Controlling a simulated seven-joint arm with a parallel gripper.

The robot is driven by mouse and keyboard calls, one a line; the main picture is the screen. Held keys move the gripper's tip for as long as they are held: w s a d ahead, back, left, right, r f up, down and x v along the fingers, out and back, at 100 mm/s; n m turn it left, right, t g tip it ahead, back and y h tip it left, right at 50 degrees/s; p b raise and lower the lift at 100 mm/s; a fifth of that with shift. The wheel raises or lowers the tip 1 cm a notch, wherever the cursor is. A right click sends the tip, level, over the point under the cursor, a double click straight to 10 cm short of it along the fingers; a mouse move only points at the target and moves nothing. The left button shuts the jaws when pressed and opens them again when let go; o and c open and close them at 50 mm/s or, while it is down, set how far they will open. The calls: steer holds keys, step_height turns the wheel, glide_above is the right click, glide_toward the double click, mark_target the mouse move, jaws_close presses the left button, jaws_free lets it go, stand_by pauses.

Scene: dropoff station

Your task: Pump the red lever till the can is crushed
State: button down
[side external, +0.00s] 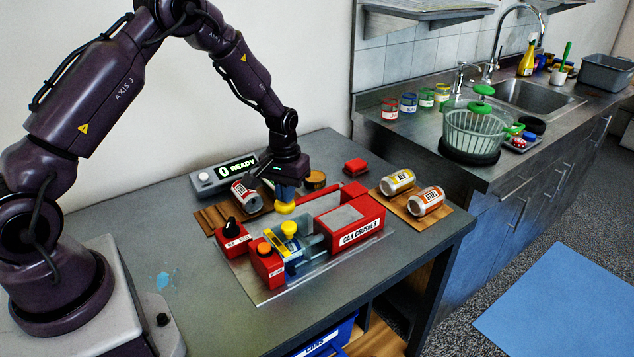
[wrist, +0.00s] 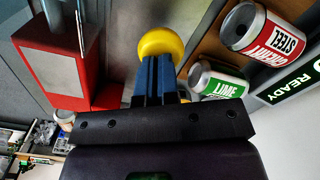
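The red can crusher (side external: 362,235) sits on the table, with a clear-sided channel at its left. A blue and yellow can-like object (side external: 292,266) lies in that channel; its shape is partly hidden. My gripper (side external: 286,196) points down behind the channel, its blue fingers close together. A yellow ball knob (side external: 285,208) is right at the fingertips, and it also shows in the wrist view (wrist: 160,43). Whether the fingers touch it is unclear. A second yellow knob (side external: 289,229) stands nearer the channel.
Two cans (side external: 397,182) lie on the right board. A display (side external: 225,174) reads "0 READY". A red box with a black knob (side external: 231,233) stands left.

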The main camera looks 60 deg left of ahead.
steer(key=shift+f, duration=0.1)
steer(key=shift+w+f, duration=0.1)
steer(key=shift+f, duration=1.1)
steer(key=shift+w+r, duration=0.25)
steer(key=shift+r, duration=1.85)
steer(key=shift+w+r, duration=0.2)
steer(key=shift+r, duration=1.85)
steer(key=shift+s+f, duration=0.2)
steer(key=shift+f, duration=0.6)
steer(key=shift+s+f, duration=0.15)
steer(key=shift+f, duration=0.6)
